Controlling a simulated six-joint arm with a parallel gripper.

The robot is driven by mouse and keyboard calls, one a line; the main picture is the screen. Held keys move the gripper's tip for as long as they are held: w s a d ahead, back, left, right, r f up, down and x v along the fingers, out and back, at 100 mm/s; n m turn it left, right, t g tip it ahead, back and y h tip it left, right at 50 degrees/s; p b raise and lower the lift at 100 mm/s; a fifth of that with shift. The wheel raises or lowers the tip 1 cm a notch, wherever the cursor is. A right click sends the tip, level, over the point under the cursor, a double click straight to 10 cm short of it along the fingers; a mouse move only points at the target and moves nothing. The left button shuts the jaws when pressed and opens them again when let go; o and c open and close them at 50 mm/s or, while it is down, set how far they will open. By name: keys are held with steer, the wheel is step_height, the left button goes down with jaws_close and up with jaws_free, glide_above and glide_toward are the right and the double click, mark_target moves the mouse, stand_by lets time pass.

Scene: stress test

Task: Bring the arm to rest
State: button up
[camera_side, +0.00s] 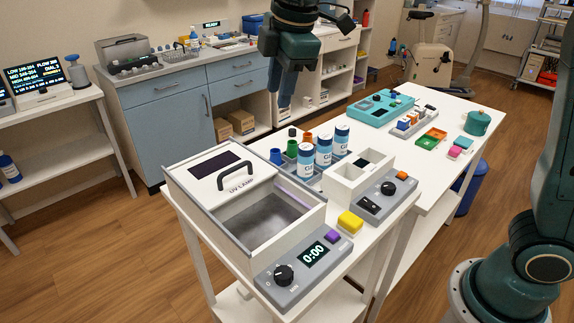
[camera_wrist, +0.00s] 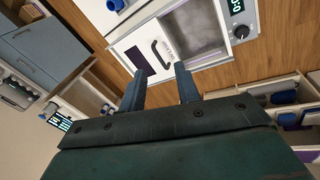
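My gripper (camera_side: 282,100) hangs at the top centre of the side view, fingers down, raised well above the tables. In the wrist view its two dark blue fingers (camera_wrist: 158,82) stand apart with nothing between them, so it is open and empty. Beyond the fingertips, the wrist view shows the white UV lamp box (camera_wrist: 140,41) with its dark window and black handle. The same UV lamp box (camera_side: 208,177) stands on the near white table in the side view, clear of my gripper.
Capped bottles (camera_side: 323,148), a white divided box (camera_side: 343,184) and a yellow block (camera_side: 350,222) share the near table. A teal case (camera_side: 372,108) and a teal pot (camera_side: 477,122) stand farther back. A blue-grey cabinet (camera_side: 170,115) is behind. The air around my gripper looks free.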

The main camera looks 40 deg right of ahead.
steer(key=s+d+f+m+t, duration=0.1)
steer(key=s+d+m, duration=0.3)
steer(key=s, duration=0.4)
steer(key=s+d+f+m, duration=0.3)
steer(key=s+d+m, duration=0.1)
steer(key=s, duration=0.5)
steer(key=s+d+f+m+t, duration=0.1)
steer(key=s+d+f+m, duration=0.1)
steer(key=s+m, duration=0.4)
steer(key=s+d, duration=0.1)
steer(key=s, duration=0.1)
steer(key=shift+s+d+t, duration=0.3)
steer(key=shift+s+d, duration=0.1)
